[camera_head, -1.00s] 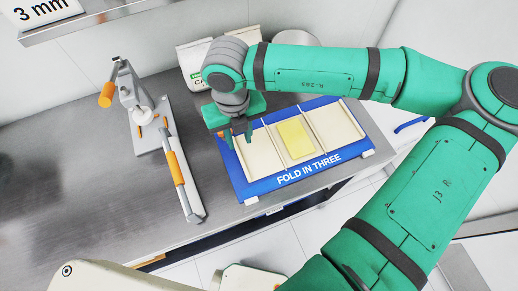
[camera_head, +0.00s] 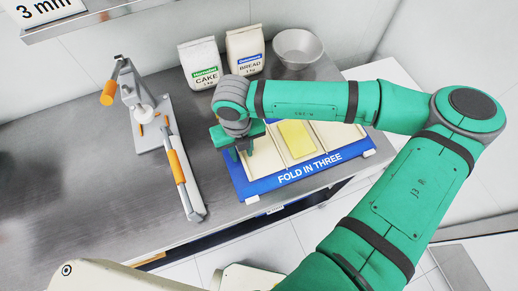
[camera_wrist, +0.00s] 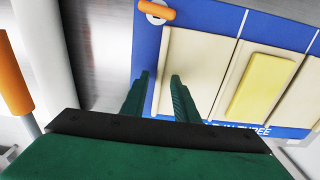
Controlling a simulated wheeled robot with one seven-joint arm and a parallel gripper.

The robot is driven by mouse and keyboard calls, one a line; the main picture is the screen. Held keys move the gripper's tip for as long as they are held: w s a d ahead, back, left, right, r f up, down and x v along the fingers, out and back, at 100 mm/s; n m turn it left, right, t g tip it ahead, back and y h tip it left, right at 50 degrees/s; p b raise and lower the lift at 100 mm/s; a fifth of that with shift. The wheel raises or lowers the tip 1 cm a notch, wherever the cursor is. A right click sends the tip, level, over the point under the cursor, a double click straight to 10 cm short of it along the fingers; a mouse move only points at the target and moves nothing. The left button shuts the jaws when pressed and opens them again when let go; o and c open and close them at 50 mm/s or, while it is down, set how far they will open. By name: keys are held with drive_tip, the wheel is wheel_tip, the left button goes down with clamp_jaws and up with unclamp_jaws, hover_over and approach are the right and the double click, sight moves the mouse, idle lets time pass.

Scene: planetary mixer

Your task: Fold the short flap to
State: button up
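The cream dough sheet (camera_head: 325,138) lies on a blue mat (camera_head: 310,171) lettered FOLD IN THREE. It shows in three panels. A yellow slab (camera_head: 297,138) lies on the middle panel. My gripper (camera_head: 241,153) is over the left panel, near its left edge, and hides much of that panel. In the wrist view my gripper (camera_wrist: 160,75) has its two fingers apart with nothing held between them. The left panel's edge (camera_wrist: 167,50) shows between the fingertips. I cannot tell whether the fingers touch the dough.
A grey device with orange handles (camera_head: 182,175) stands left of the mat. Two flour bags, CAKE (camera_head: 203,66) and BREAD (camera_head: 246,50), and a metal bowl (camera_head: 298,48) stand behind. The steel counter (camera_head: 70,180) is clear at left. My forearm crosses above the mat's back part.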

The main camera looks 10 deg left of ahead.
clamp_jaws()
drive_tip(key=shift+r, duration=0.15)
drive_tip(key=shift+w+d+r, duration=0.1)
drive_tip(key=shift+d+r, duration=0.05)
drive_tip(key=shift+r, duration=0.55)
drive_tip(key=shift+w+d+r, duration=0.1)
drive_tip(key=shift+r, duration=0.6)
drive_tip(key=shift+s+r, duration=0.1)
drive_tip(key=shift+r, duration=0.1)
drive_tip(key=shift+w+d+r, duration=0.15)
drive_tip(key=shift+d+r, duration=0.05)
drive_tip(key=shift+r, duration=0.3)
drive_tip(key=shift+w+d+r, duration=0.15)
drive_tip(key=shift+r, duration=0.4)
drive_tip(key=shift+w+d+r, duration=0.15)
drive_tip(key=shift+d+r, duration=0.05)
drive_tip(key=shift+r, duration=0.3)
drive_tip(key=shift+w+d, duration=0.1)
drive_tip(key=shift+d, duration=0.1)
